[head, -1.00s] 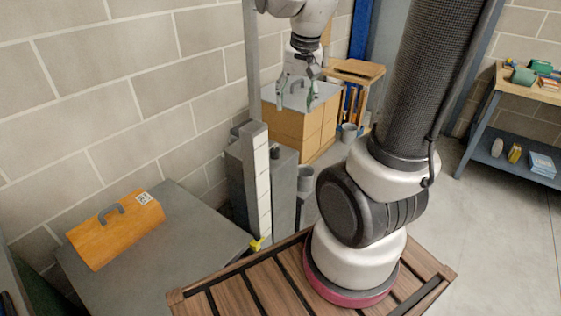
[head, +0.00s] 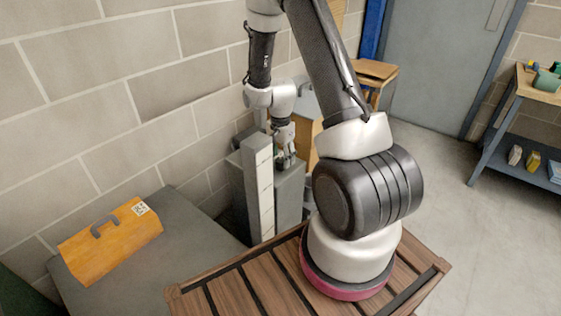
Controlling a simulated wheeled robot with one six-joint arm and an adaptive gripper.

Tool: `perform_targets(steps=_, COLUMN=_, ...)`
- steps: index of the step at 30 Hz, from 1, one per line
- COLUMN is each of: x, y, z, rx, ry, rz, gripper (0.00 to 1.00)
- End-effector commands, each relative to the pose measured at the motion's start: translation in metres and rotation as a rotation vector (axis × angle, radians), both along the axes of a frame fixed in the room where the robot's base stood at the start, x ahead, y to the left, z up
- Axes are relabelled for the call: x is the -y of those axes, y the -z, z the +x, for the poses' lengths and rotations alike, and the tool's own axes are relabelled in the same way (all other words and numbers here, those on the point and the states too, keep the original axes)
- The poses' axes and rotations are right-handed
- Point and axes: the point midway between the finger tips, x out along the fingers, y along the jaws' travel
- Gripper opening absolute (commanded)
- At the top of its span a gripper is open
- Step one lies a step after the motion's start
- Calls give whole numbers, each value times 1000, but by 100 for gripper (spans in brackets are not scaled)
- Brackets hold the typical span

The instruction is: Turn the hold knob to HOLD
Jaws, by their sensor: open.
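My gripper (head: 286,160) points down at the top of a grey cabinet (head: 289,203) near the wall. Its fingers are open and small in the picture. The hold knob cannot be made out now; my gripper covers the part of the cabinet top where a small dark knob-like piece showed earlier. I cannot tell whether the fingers touch it or stand around it. No HOLD marking can be read.
A post with a pale marked strip (head: 264,190) stands just left of my gripper. An orange toolbox (head: 110,245) lies on a grey table (head: 190,225) at the left. A wooden stool (head: 374,72) and a workbench (head: 540,90) stand further back. The floor at right is clear.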

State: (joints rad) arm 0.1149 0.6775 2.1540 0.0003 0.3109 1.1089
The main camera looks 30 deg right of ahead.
Motion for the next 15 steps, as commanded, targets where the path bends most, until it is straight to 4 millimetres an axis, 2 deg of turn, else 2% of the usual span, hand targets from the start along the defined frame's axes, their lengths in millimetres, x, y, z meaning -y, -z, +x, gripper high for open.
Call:
perform_targets(steps=3, x=0, y=14, z=0, rx=-1, ry=-1, rz=0, gripper=57)
perform_targets(steps=6, x=0, y=20, z=0, rx=0, ry=-1, rz=0, gripper=57)
perform_targets(steps=14, x=0, y=20, z=0, rx=1, ry=-1, rz=0, gripper=57)
perform_targets(steps=15, x=0, y=20, z=0, rx=1, ry=-1, rz=0, gripper=49)
